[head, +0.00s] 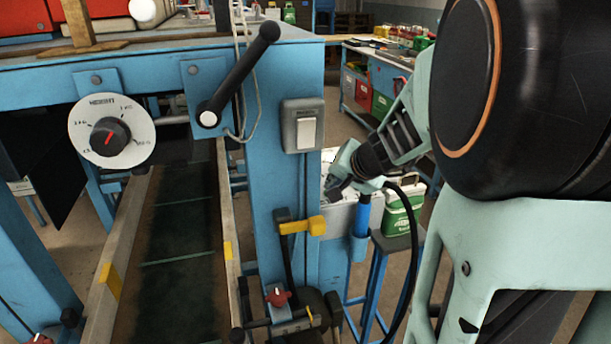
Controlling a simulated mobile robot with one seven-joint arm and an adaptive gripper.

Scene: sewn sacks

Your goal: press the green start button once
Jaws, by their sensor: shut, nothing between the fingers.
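I cannot make out a green start button in the head view. A grey switch box with a white rocker (306,133) is fixed to the blue post of the machine. My gripper (332,190) is small in the view, right of the post and below the switch box. It is pale green with dark fingers pointing down and left. The fingers look closed and hold nothing. Whether it touches the post I cannot tell.
A dial (110,137) and a black crank handle (240,75) are on the blue frame. A yellow-handled lever (302,225) and a red knob (278,297) sit low on the post. A green canister (402,212) stands on a blue stand at right.

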